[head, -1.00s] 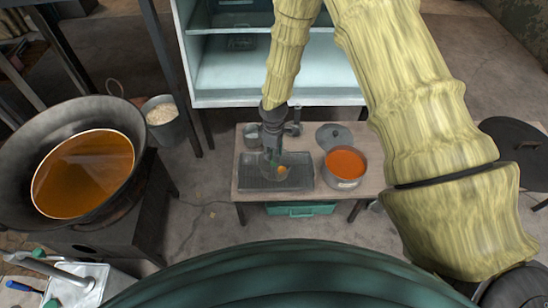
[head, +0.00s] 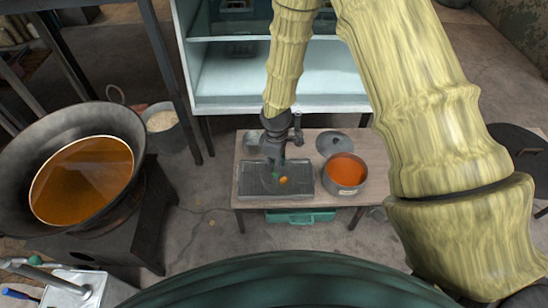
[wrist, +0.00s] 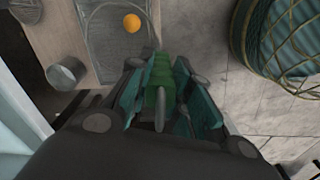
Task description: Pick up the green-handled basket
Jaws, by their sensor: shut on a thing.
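The basket's green handle (wrist: 161,72) lies between the teal-padded fingers of my gripper (wrist: 160,92) in the wrist view. My gripper is shut on it. In the head view my gripper (head: 274,163) points down over a grey tray (head: 252,187) on the low table. A bit of green shows at the fingertips there. A thin wire loop (wrist: 88,20), apparently the basket's rim, curves around an orange ball (wrist: 132,23) in the wrist view. The ball also shows on the tray in the head view (head: 283,181). I cannot tell whether the basket touches the tray.
A pot of orange liquid (head: 345,170) stands right of the tray, with a lid (head: 334,142) behind it. A metal cup (wrist: 66,73) is near the tray. A large wok of brown liquid (head: 82,180) stands left. A pale shelf cabinet (head: 270,75) is behind the table.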

